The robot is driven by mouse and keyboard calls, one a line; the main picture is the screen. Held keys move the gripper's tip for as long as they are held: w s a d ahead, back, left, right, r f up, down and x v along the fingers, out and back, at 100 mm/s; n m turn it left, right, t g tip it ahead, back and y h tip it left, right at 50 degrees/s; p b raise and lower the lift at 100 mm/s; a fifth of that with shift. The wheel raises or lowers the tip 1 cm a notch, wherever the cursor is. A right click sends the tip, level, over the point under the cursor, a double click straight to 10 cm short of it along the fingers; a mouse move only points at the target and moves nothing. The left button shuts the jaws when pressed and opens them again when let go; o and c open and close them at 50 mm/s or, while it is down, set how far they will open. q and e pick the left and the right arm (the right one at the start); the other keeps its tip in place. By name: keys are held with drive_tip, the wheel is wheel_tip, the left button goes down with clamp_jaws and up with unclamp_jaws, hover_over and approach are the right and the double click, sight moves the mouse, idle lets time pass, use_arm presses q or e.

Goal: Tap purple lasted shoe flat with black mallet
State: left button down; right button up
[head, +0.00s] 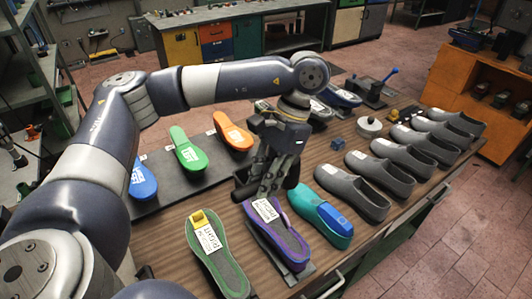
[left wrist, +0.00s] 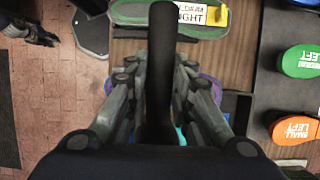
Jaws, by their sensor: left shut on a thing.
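The purple shoe (head: 287,239), with a grey middle and a white label card at its far end, lies on a dark plate on the wooden bench. My left gripper (head: 270,182) is over the far end of the shoe and shut on the black mallet (head: 243,191). The mallet also shows as a black bar between the fingers in the left wrist view (left wrist: 161,65). Only purple edges of the shoe (left wrist: 214,88) show there beside the fingers. The gripper hides the shoe's far end, so I cannot tell whether the mallet touches it.
A green shoe (head: 218,262) lies left of the purple one, a teal-and-blue shoe (head: 322,214) right of it. Grey shoes (head: 353,192) line the bench's right side. Blue (head: 142,180), green (head: 187,150) and orange (head: 231,131) soles lie on a dark mat behind.

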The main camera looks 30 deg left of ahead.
use_arm(q)
drive_tip(key=shift+s+d+f+b, duration=0.15)
drive_tip(key=shift+s+f+b, duration=0.1)
drive_tip(key=shift+b, duration=0.2)
drive_tip(key=shift+s+d+f+b, duration=0.15)
drive_tip(key=shift+s+f+b, duration=0.05)
drive_tip(key=shift+f+b, duration=0.6)
drive_tip(key=shift+w+f+b, duration=0.15)
drive_tip(key=shift+f+b, duration=0.5)
drive_tip(key=shift+f, duration=0.55)
